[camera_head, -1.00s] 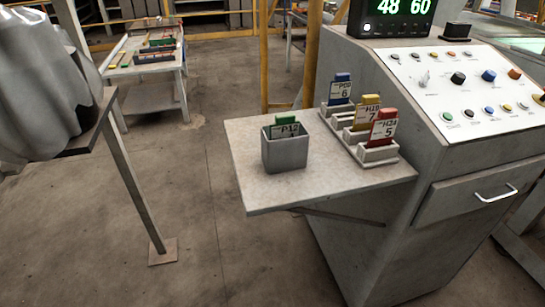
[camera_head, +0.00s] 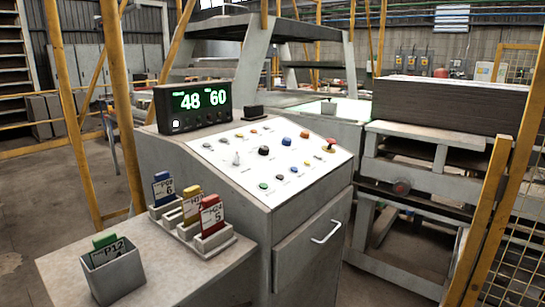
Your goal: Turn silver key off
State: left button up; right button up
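The silver key (camera_head: 236,160) is a small, pale switch on the left part of the white sloped control panel (camera_head: 220,173). It is too small in the picture to tell its exact turn. A black knob (camera_head: 263,151) and a blue knob (camera_head: 286,142) sit to its right. Neither of my grippers is in view, and nothing touches the panel.
A digital display (camera_head: 192,107) reading 48 and 60 stands behind the panel. A side shelf (camera_head: 165,285) holds a grey bin (camera_head: 113,277) and a card rack (camera_head: 215,242). A red mushroom button (camera_head: 330,144) is at the panel's right. Yellow posts (camera_head: 118,80) stand at left.

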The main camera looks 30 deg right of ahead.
aim_at(237, 162)
jog(key=k, duration=0.5)
jog(key=z, duration=1.5)
jog(key=i, duration=1)
jog(key=u, duration=0.65)
